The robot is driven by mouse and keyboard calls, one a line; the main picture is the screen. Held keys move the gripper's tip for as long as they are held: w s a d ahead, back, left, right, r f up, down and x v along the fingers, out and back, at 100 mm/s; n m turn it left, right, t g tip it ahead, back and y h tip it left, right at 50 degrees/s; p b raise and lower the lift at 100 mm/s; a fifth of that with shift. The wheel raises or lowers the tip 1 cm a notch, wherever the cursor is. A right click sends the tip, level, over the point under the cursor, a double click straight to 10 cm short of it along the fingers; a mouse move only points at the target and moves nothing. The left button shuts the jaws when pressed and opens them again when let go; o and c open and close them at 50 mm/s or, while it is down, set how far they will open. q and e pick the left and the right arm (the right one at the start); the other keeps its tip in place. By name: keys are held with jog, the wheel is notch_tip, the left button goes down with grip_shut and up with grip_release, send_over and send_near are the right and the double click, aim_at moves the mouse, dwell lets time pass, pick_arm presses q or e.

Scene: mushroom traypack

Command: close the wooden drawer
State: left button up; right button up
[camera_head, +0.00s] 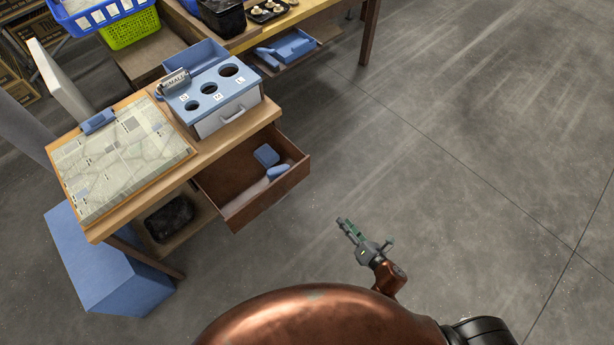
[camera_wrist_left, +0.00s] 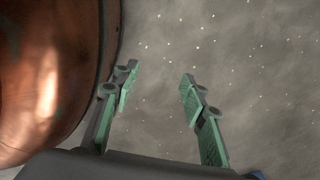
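The wooden drawer (camera_head: 271,200) is pulled out from under the wooden table (camera_head: 219,142) in the head view. Its inside shows, with blue items (camera_head: 267,155) and a pale item lying in it. My right gripper (camera_head: 346,226) is over the floor, to the right of and below the drawer front in the picture, apart from it. Its fingers point toward the upper left, and their gap is too small to judge. My left gripper (camera_wrist_left: 158,84) shows only in the left wrist view, with its fingers apart, nothing between them and grey floor behind.
A blue box with round holes (camera_head: 210,88) and a map-like board (camera_head: 112,158) lie on the tabletop. A dark tray (camera_head: 168,218) sits on the lower shelf. A blue bin (camera_head: 90,265) stands on the floor at the left. The floor right of the drawer is clear.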

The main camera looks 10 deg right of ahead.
aim_at(293, 172)
jog(key=a+r+n+y, duration=0.1)
jog(key=a+r+n, duration=0.1)
jog(key=r+n, duration=0.2)
jog(key=w+a+r+n+t+y+b, duration=0.1)
jog(key=a+r+n+y, duration=0.1)
jog(key=r, duration=0.5)
jog(key=w+a+r+n+y, duration=0.1)
jog(key=a+r+n, duration=0.2)
jog(key=r+n, duration=0.3)
jog(key=shift+w+a+t, duration=0.1)
jog(key=shift+a+t, duration=0.3)
grip_shut()
jog(key=b+x, duration=0.1)
jog(key=x, duration=1.1)
jog(key=shift+w+a+r, duration=0.1)
jog(key=shift+w+a, duration=0.05)
jog(key=shift+a, duration=0.05)
jog(key=shift+w+a, duration=0.25)
jog(key=shift+w, duration=0.3)
pick_arm(q)
jog(key=w, duration=0.3)
jog(key=w+r, duration=0.1)
jog(key=shift+w+d, duration=0.25)
jog(key=shift+s+b, duration=0.25)
jog(key=shift+b, duration=0.05)
